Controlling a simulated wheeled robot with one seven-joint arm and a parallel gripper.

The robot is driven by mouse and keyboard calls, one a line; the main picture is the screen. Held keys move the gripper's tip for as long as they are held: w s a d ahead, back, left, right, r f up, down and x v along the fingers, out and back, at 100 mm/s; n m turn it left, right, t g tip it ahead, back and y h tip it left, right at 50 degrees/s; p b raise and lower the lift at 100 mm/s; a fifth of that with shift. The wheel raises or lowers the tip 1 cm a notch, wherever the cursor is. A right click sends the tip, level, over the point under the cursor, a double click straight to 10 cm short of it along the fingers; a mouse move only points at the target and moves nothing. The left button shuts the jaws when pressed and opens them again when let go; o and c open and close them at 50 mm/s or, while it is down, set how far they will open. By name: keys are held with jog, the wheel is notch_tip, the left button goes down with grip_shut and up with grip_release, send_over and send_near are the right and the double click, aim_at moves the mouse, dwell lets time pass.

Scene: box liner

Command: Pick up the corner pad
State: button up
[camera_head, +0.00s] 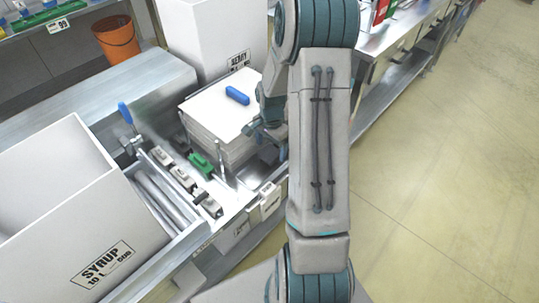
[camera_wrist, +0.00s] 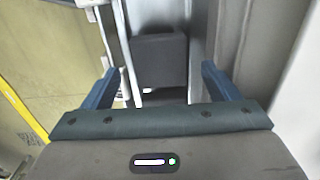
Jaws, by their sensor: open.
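My gripper (camera_wrist: 158,70) is open and empty, with its two blue fingers wide apart in the wrist view. A dark grey block (camera_wrist: 160,52), which looks like the corner pad, shows beyond and between the fingertips, apart from them. It sits in a narrow light-grey recess. In the head view my gripper (camera_head: 258,127) is beside the right side of a stack of white sheets (camera_head: 215,108), partly hidden by my own arm. A dark patch below the gripper there is too small to tell apart clearly.
A white SYRUP box (camera_head: 60,200) stands at left, a BERRY box (camera_head: 210,40) behind. The floor at right is clear.

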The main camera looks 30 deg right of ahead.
jog(key=shift+f, duration=0.75)
jog(key=c, duration=1.1)
jog(key=shift+o, duration=0.2)
jog(key=shift+r, duration=0.1)
